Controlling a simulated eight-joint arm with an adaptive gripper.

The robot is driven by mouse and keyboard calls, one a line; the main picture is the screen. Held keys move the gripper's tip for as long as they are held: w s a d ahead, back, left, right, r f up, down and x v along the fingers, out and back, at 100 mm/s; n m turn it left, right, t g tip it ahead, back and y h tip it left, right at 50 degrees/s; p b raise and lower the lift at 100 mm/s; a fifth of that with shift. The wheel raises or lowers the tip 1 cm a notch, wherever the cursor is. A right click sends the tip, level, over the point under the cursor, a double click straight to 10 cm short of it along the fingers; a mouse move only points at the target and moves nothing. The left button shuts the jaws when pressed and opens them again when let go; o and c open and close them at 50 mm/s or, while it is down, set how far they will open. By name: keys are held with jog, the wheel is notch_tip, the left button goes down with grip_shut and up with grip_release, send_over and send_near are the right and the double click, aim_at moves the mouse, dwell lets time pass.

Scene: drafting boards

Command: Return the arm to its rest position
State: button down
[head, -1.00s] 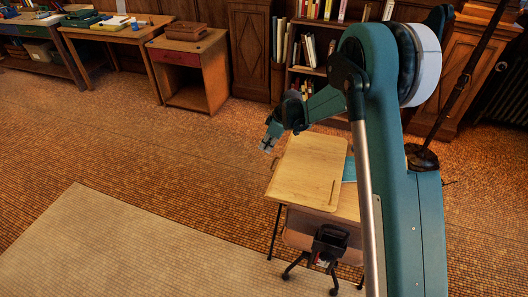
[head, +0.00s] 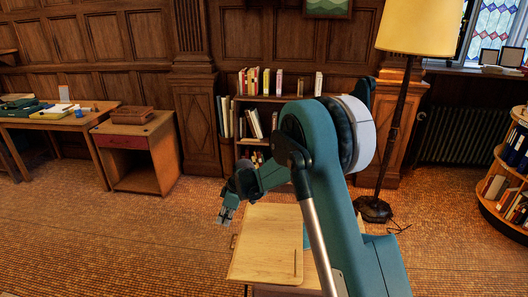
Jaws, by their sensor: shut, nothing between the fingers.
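My gripper (head: 225,220) shows left of the middle in the head view, at the end of my teal arm. It is small in the picture, shut and empty. It hangs near the left edge of a light wooden drafting board (head: 265,243) and appears clear of it. My arm is bent, with its large upper joint at the centre right, and hides the right part of the board and whatever lies behind it.
A bookcase (head: 232,158) stands behind my arm. A floor lamp (head: 374,208) stands to the right, with a round book stand (head: 490,190) at the far right. A small desk (head: 140,150) and a work table (head: 70,122) line the left wall. The tiled floor (head: 90,235) at left is clear.

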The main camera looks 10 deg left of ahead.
jog(key=s+d+r+m+t+h, duration=0.15)
jog(key=s+d+r+m, duration=0.35)
jog(key=d+r, duration=0.85)
jog(key=s+d+r+m+t+y, duration=0.1)
jog(key=s+d+r+m+t, duration=0.15)
jog(key=s+d+r, duration=0.8)
jog(key=s+d+r+m+t+h, duration=0.1)
jog(key=s+d+m, duration=0.4)
jog(key=s+d, duration=0.8)
jog(key=s+d+r+m+t+h, duration=0.2)
jog(key=s+d+m, duration=0.3)
jog(key=s+d, duration=0.8)
jog(key=shift+d+r+m, duration=0.35)
jog(key=shift+d+r, duration=0.2)
jog(key=c, duration=3.1)
grip_release()
jog(key=shift+h, duration=0.25)
jog(key=shift+c, duration=0.2)
